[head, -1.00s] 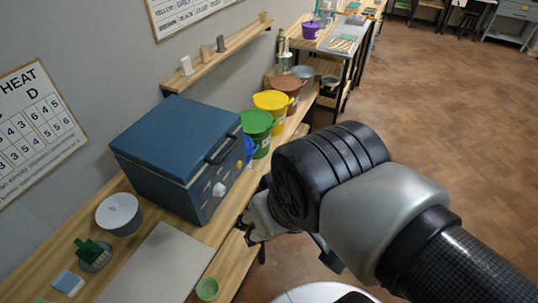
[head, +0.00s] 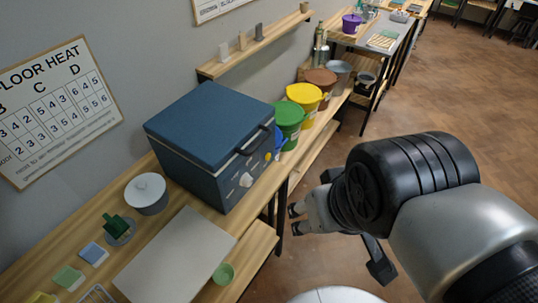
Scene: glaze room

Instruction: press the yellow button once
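The blue kiln-like box (head: 215,140) stands on the wooden bench with its lid down. Its front panel carries a white knob (head: 246,180) and, toward the far end, a small yellow button (head: 268,157). My gripper (head: 295,220) is to the right of the box front, past the bench edge, and points left. Its two dark fingertips are apart with nothing between them. It touches neither the button nor the box.
Green (head: 288,118), yellow (head: 305,96) and brown (head: 321,79) buckets stand beyond the box. Open floor (head: 430,105) lies to the right.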

